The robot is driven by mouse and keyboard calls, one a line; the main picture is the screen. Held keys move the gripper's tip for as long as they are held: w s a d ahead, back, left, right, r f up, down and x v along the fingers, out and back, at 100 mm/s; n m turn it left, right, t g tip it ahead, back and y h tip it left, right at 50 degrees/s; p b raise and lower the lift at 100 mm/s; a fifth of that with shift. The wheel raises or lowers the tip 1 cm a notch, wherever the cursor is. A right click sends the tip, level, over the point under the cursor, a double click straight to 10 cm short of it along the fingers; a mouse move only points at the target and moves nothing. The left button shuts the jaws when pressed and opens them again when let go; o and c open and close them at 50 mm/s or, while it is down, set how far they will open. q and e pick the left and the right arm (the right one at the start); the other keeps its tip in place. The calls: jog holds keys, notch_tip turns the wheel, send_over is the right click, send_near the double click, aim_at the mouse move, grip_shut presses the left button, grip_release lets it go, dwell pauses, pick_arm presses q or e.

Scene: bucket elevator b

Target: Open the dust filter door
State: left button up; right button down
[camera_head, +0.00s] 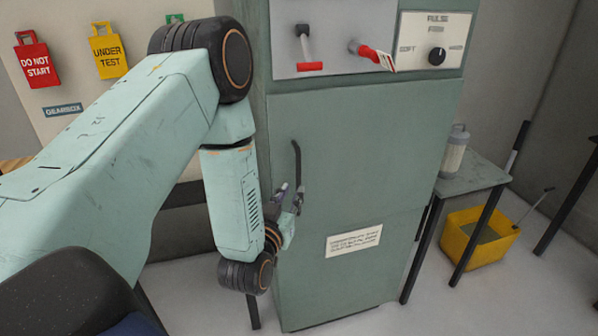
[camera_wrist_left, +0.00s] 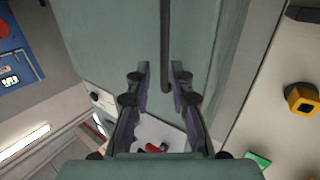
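The dust filter door (camera_head: 345,160) is the flat green front of the tall cabinet, and it looks closed. Its dark vertical bar handle (camera_head: 297,163) is at the door's left edge. My left gripper (camera_head: 291,190) is at the lower part of this handle. In the left wrist view, the handle (camera_wrist_left: 165,40) runs down between the two fingertips of my left gripper (camera_wrist_left: 160,70). The fingers are apart, with a gap on the left side of the bar. I cannot tell whether the right finger touches it. My right gripper is not in view.
Above the door is a panel with a lever (camera_head: 304,45), a red-tagged switch (camera_head: 370,52) and a knob (camera_head: 436,55). At right stand a small table (camera_head: 470,180) with a canister (camera_head: 455,150) and a yellow bucket (camera_head: 480,240) on the floor. Tags hang on the left wall.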

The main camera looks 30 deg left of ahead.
aim_at(297, 174)
pick_arm(q)
jog(key=shift+t, duration=0.3)
jog(key=x, duration=0.4)
jog(key=r+x, duration=0.1)
jog(key=x, duration=0.1)
jog(key=shift+w+a, duration=0.3)
jog(key=shift+a, duration=0.2)
jog(key=shift+w+a+f, duration=0.1)
jog(key=shift+w+a, duration=0.15)
jog(key=shift+w, duration=0.25)
jog(key=shift+d, duration=0.1)
jog(key=shift+d, duration=0.1)
grip_shut()
